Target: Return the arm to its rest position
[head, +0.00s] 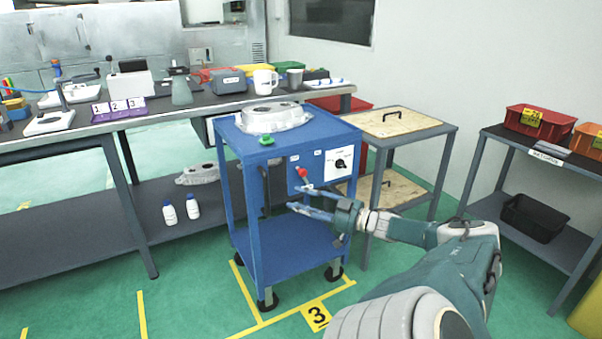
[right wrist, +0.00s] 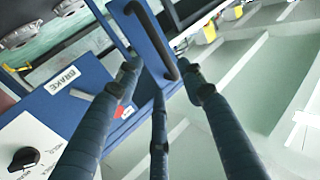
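My right arm reaches in from the lower right in the head view. Its right gripper (head: 298,198) is in front of the blue cart (head: 305,128), just below the red knob (head: 302,172) on the cart's panel. The blue fingers are spread, with nothing seen between them. In the right wrist view the gripper (right wrist: 158,75) shows three fingers apart. The cart's black handle (right wrist: 152,38) lies beyond the tips; I cannot tell whether they touch it. A BRAKE label (right wrist: 62,80) and a black dial (right wrist: 24,158) show at left. My left gripper is out of view.
An aluminium casting (head: 272,117) and a green button (head: 266,140) are on the cart's top. A grey trolley with wooden panels (head: 405,122) stands close behind at right. A long workbench (head: 150,112) is at left, a shelf with bins (head: 530,120) at right. Green floor at front left is clear.

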